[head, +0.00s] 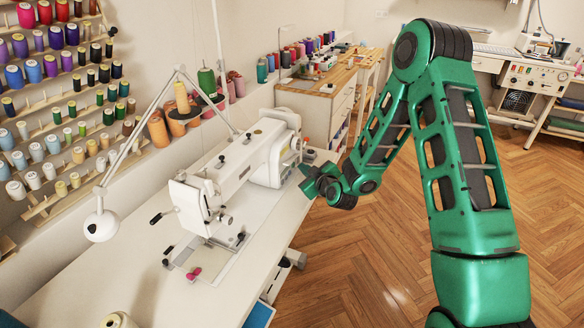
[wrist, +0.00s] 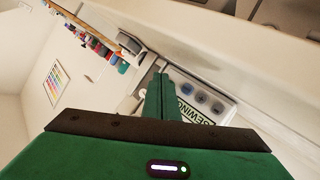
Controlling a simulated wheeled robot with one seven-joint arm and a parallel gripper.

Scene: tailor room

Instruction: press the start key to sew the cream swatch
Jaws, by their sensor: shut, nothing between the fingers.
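The white sewing machine (head: 235,165) stands on a white table (head: 150,245) in the head view. My green gripper (head: 304,172) is at the machine's right end. In the wrist view my gripper's fingers (wrist: 161,80) are shut and empty.
A white lamp (head: 101,225) arches over the table's left side. Small pink items (head: 192,273) lie near the needle plate. Thread spools fill the wall rack (head: 50,205). A wooden-topped cabinet (head: 318,100) stands behind the machine. The wooden floor at right is open.

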